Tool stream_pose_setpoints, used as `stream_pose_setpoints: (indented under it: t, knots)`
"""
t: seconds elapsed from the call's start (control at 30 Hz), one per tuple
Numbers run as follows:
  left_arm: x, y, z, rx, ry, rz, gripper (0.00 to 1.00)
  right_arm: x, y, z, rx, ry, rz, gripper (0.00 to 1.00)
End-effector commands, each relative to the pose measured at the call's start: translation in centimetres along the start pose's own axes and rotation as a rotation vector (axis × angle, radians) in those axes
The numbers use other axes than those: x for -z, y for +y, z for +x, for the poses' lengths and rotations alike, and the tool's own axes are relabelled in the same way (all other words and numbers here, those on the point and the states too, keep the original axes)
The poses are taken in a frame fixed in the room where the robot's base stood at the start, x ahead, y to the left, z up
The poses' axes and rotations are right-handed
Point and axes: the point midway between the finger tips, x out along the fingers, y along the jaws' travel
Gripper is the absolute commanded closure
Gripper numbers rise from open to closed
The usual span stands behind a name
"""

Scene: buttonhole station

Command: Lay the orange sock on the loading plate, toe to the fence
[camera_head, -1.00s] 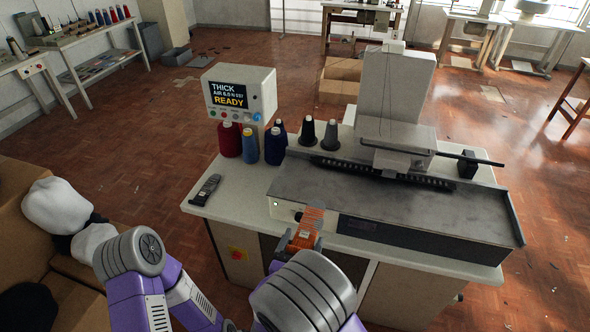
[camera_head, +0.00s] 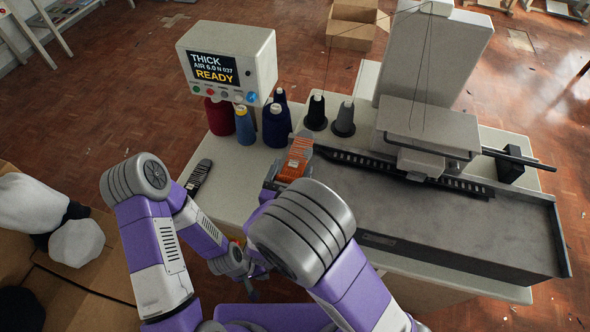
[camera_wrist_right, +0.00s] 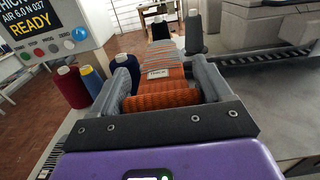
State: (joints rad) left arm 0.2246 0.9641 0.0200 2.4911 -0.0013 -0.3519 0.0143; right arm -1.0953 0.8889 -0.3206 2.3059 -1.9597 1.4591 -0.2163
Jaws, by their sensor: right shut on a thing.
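The orange sock (camera_head: 297,158), with grey stripes and a small label, is in my right gripper (camera_head: 290,172), above the table by the left end of the grey metal plate (camera_head: 440,222). In the right wrist view the sock (camera_wrist_right: 165,72) lies between both fingers of the right gripper (camera_wrist_right: 160,82), its striped part pointing away from the wrist. A black slotted strip (camera_head: 455,183) runs along the back of the plate. My left gripper (camera_head: 245,272) is low in front of the table, apart from the sock; its fingers are too small and covered to read.
Thread spools (camera_head: 275,124) stand behind the sock, below a display box (camera_head: 228,62) reading THICK and READY. A dark handheld device (camera_head: 199,177) lies on the table's left. The sewing head (camera_head: 428,130) overhangs the plate's back; the plate's front is clear.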

Motion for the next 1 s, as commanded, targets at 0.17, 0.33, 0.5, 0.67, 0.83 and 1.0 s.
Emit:
stream_pose_setpoints:
  t: [0.17, 0.33, 0.5, 0.67, 0.83, 1.0]
  knots:
    - [0.0, -0.5, 1.2, 0.0, -0.001, -0.001, 1.0, 3.8, 0.0, 0.0, 0.0, 0.001, -0.004, 0.51]
    - [0.1, -0.6, 1.5, 0.0, 0.0, -0.001, 1.0, 5.0, 0.0, 0.0, 0.0, 0.0, -0.001, 0.51]
    - [0.1, -0.8, 2.1, 0.0, 0.0, 0.0, 1.0, 7.2, 0.0, 0.0, 0.001, 0.001, -0.004, 0.51]
    - [0.1, -0.9, 2.5, 0.0, 0.0, 0.0, 1.0, 8.5, 0.0, 0.0, 0.0, 0.0, 0.0, 0.51]
    - [0.1, -0.9, 2.4, 0.0, 0.0, 0.0, 1.0, 8.4, 0.0, 0.0, 0.0, 0.0, 0.001, 0.51]
    - [0.1, -1.0, 2.8, 0.0, 0.0, 0.0, 1.0, 8.9, 0.0, 0.0, 0.0, 0.0, 0.0, 0.51]
